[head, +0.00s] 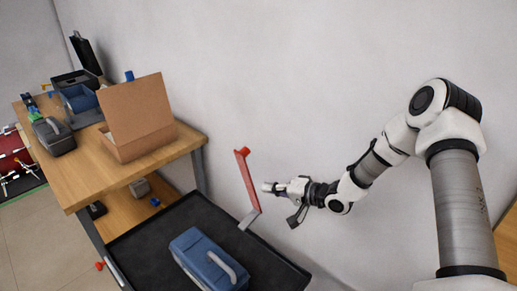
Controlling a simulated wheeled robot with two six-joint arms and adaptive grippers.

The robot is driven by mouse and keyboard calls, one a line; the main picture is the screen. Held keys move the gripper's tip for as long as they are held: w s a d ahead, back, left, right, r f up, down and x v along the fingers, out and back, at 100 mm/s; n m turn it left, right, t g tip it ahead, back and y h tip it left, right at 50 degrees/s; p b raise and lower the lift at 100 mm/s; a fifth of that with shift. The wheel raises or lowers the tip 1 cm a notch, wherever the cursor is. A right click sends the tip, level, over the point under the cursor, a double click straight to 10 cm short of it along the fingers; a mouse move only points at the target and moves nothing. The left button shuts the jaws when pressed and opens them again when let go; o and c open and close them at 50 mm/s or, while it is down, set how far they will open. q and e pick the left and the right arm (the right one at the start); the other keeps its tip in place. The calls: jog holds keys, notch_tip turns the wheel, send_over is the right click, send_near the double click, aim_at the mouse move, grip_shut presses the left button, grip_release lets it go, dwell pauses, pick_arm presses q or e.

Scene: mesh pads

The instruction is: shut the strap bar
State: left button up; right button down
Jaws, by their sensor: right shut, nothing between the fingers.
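The strap bar (247,180) is a thin red bar with a bright red tip. It stands up steeply from a grey bracket on the rim of a black tray (143,239), leaning a little to the left. A blue case (205,262) with a grey handle lies in the tray, at the bottom of the view. My right gripper (268,187) is just right of the strap bar, at about its mid-height in the picture. It is shut and empty. I cannot tell whether it touches the bar. My left gripper is not in view.
A wooden workbench (77,181) stands at the left, with an open cardboard box (140,120), a dark case (54,136) and blue bins on it. A pale wall (290,70) rises behind the tray. A red knob (99,266) sticks out at the tray's left side.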

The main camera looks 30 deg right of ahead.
jog(key=w+d+r+t+y, duration=0.1)
jog(key=d+r+t+y, duration=0.1)
jog(key=d+r, duration=0.55)
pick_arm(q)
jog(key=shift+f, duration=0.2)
pick_arm(e)
jog(key=x, duration=1)
jog(key=shift+a+r+m, duration=0.25)
jog(key=shift+a+m, duration=0.1)
jog(key=shift+m, duration=0.05)
jog(key=shift+w, duration=0.1)
